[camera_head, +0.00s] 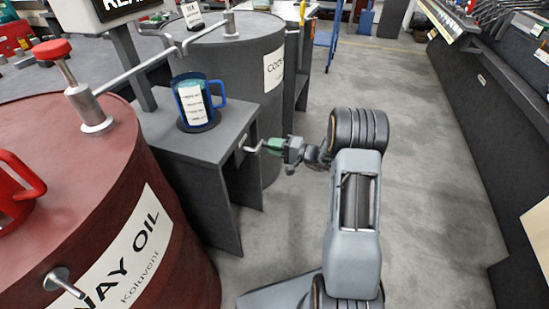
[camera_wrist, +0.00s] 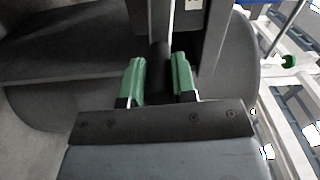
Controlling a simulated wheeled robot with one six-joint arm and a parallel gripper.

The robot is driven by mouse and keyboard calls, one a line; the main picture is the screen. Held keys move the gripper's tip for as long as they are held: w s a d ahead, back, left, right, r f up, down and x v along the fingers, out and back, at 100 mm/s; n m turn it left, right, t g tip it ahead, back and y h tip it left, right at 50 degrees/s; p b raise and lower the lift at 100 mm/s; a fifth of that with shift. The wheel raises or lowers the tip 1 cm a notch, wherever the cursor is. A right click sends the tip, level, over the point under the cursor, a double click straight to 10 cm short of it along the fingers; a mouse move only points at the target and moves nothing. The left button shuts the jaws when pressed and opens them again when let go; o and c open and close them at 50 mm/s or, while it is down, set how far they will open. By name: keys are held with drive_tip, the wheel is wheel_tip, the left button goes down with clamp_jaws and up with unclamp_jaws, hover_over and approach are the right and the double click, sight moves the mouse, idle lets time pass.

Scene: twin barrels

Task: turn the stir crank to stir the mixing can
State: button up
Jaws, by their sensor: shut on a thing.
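A blue can with a handle and a white label, which I take as the mixing can (camera_head: 217,84), stands upright on a dark round pad on the grey stand (camera_head: 222,125). The stir crank (camera_head: 254,149) sticks out from the right side of the stand, below its top. My gripper (camera_head: 272,146), with green fingers, is at the crank's outer end. In the wrist view, my gripper (camera_wrist: 158,78) has its fingers on both sides of the dark crank handle (camera_wrist: 160,55), shut on it.
A red oil barrel (camera_head: 110,160) with a tap stands at left, with a red jug (camera_head: 20,185) on it. A grey barrel (camera_head: 240,60) stands behind the stand. The floor (camera_head: 430,150) at right is clear up to a dark bench (camera_head: 500,80).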

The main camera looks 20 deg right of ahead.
drive_tip(key=n+b, duration=0.1)
drive_tip(key=b, duration=0.1)
drive_tip(key=r+n+b, duration=0.1)
drive_tip(key=n+b, duration=0.1)
drive_tip(key=shift+r+n+b, duration=0.4)
drive_tip(key=shift+n+b, duration=0.2)
drive_tip(key=shift+b, duration=0.2)
drive_tip(key=o, duration=0.9)
drive_tip(key=shift+s, duration=0.1)
drive_tip(key=p+v, duration=0.3)
drive_tip(key=v, duration=1)
drive_tip(key=shift+s+d, duration=0.25)
drive_tip(key=shift+d, duration=0.05)
